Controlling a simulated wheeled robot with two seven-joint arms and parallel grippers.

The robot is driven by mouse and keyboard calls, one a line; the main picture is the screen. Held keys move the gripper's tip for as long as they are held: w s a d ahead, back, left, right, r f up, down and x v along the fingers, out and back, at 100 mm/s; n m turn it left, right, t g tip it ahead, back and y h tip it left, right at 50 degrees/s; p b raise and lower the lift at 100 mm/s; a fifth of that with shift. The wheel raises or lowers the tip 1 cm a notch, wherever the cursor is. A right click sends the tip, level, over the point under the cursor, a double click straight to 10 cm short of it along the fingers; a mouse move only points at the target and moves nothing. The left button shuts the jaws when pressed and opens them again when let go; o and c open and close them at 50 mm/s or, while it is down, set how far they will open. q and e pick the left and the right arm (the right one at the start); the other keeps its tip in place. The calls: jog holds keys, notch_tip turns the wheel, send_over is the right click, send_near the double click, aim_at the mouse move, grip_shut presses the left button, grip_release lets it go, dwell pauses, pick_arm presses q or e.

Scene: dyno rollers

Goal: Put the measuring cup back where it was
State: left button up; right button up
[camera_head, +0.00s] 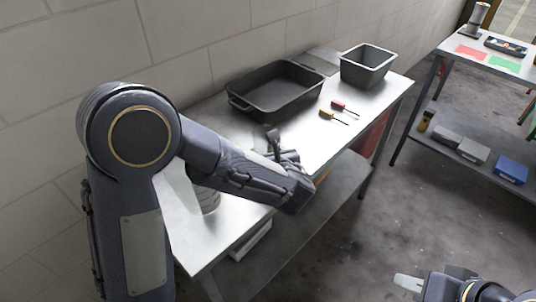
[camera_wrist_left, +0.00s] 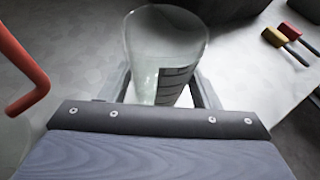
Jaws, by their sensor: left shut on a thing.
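The measuring cup (camera_wrist_left: 165,42) is a clear, see-through cup with dark markings on its side. In the left wrist view it stands between the two fingers of my left gripper (camera_wrist_left: 160,88), which is shut on it. In the head view my left gripper (camera_head: 279,150) is over the front edge of the metal workbench (camera_head: 318,152). I cannot make out the cup there; my arm hides much of that area. My right gripper (camera_head: 410,284) shows only in part at the bottom right, and its opening cannot be judged.
A black roasting pan (camera_head: 277,90) and a grey bin (camera_head: 367,66) stand at the back of the workbench. A yellow screwdriver (camera_head: 327,114) and a red screwdriver (camera_head: 339,104) lie before them. A ribbed cylinder (camera_head: 207,199) stands behind my arm. A red bent rod (camera_wrist_left: 22,65) is at left.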

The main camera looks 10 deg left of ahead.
pick_arm(q)
jog(key=shift+f, duration=0.2)
jog(key=shift+f, duration=0.15)
jog(key=o, duration=1)
jog(key=shift+s+r, duration=0.1)
jog(key=shift+r, duration=0.25)
jog(key=v, duration=1.2)
jog(key=shift+p, duration=0.3)
jog(key=shift+f, duration=0.1)
